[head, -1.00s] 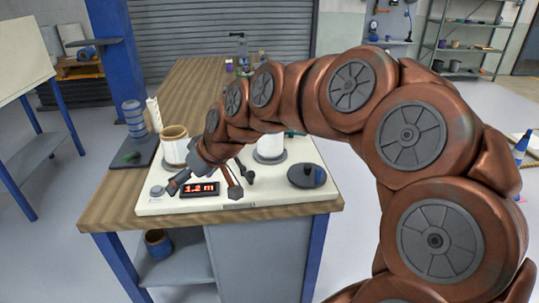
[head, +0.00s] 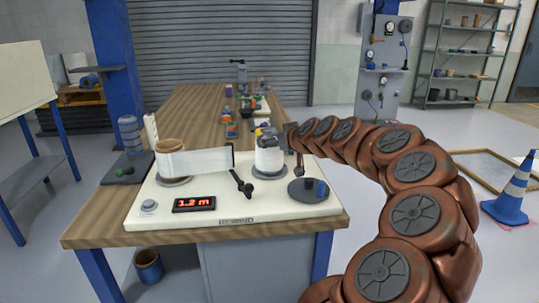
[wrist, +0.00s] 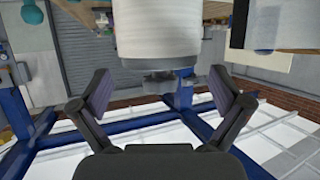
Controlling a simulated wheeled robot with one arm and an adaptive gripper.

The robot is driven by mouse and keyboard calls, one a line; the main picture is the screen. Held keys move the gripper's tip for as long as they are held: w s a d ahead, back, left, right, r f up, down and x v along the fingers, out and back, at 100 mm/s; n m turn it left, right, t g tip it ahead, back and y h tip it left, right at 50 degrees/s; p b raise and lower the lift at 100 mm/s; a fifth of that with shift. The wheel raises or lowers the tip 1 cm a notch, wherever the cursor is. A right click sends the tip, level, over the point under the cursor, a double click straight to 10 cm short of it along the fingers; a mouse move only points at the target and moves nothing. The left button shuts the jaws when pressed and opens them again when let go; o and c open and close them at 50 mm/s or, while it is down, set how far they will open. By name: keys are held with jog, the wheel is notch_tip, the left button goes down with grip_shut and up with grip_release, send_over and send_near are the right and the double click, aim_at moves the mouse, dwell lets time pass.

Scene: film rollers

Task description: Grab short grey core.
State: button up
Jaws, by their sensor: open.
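My gripper (head: 268,134) is at the top of the right white roll (head: 270,158) in the head view. In the wrist view, my gripper (wrist: 160,90) has its fingers spread, with nothing clamped between them. The same white roll (wrist: 158,40) shows beyond the fingers, with a dark grey lobed piece (wrist: 163,80) at its end, between the fingertips and apart from them. I cannot tell whether this piece is the short grey core; no other grey core is clear. The left roll (head: 172,147) has a brown core, and a pale film strip (head: 205,161) extends from it towards the right roll.
The cream machine board (head: 150,222) carries a red display (head: 194,204), a black lever (head: 241,184) and a dark disc (head: 300,193). A blue bin (head: 148,266) sits below. Small items clutter the wooden bench (head: 190,100) behind. A striped cone (head: 510,190) stands right.

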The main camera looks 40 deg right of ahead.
jog(key=shift+x, duration=2.35)
jog(key=c, duration=1.2)
